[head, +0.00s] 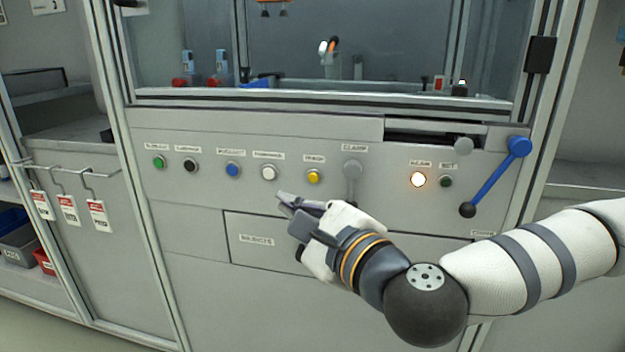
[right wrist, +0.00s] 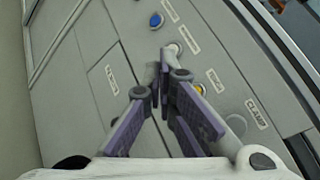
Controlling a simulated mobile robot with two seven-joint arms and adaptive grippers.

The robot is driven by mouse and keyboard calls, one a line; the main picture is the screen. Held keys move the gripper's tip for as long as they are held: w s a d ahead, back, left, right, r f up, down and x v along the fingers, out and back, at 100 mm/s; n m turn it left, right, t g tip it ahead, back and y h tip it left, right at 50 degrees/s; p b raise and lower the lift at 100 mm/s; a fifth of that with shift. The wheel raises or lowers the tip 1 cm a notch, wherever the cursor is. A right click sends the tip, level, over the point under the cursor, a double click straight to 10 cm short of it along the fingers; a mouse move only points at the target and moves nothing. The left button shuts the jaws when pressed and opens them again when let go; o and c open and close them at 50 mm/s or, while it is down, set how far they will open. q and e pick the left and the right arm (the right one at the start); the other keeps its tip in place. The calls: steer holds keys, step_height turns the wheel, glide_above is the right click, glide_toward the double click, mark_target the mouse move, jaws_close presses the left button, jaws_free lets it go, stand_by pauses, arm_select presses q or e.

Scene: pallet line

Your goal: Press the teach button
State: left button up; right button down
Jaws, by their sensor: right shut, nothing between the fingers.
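A yellow button (head: 314,177) sits on the grey panel (head: 385,203) under a small label that seems to read TEACH. It also shows in the right wrist view (right wrist: 200,88), partly behind a finger. A white button (head: 268,173) is to its left; the white button shows in the wrist view (right wrist: 174,48) just past my fingertips. My right gripper (head: 284,198) is shut and empty, its tips below and left of the yellow button. I cannot tell whether the tips touch the panel. My left gripper is not in view.
Blue (head: 233,169), black (head: 191,166) and green (head: 159,162) buttons continue leftward. A grey clamp lever (head: 352,172), a lit round lamp (head: 418,180) and a blue lever handle (head: 495,177) are to the right. The rejects drawer (head: 256,239) is below.

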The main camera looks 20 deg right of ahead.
steer(key=shift+w+d+b, duration=0.2)
steer(key=shift+w+d, duration=0.55)
steer(key=shift+w, duration=0.35)
steer(key=shift+w+d+b, duration=0.2)
steer(key=shift+w+d, duration=0.55)
steer(key=shift+w, duration=0.3)
steer(key=shift+w+d+b, duration=0.2)
steer(key=shift+w+d, duration=0.55)
steer(key=shift+w, duration=0.35)
steer(key=shift+w+d, duration=0.2)
steer(key=shift+w, duration=0.15)
steer(key=shift+w+d, duration=0.25)
steer(key=shift+w, duration=0.1)
steer(key=shift+s+a, duration=0.45)
steer(key=shift+s, duration=0.3)
steer(key=shift+s+a+p, duration=0.45)
steer(key=shift+s+a, duration=0.25)
steer(key=shift+s, duration=0.35)
steer(key=shift+s+a+p, duration=0.4)
steer(key=shift+s+a, duration=0.3)
steer(key=shift+s, duration=0.3)
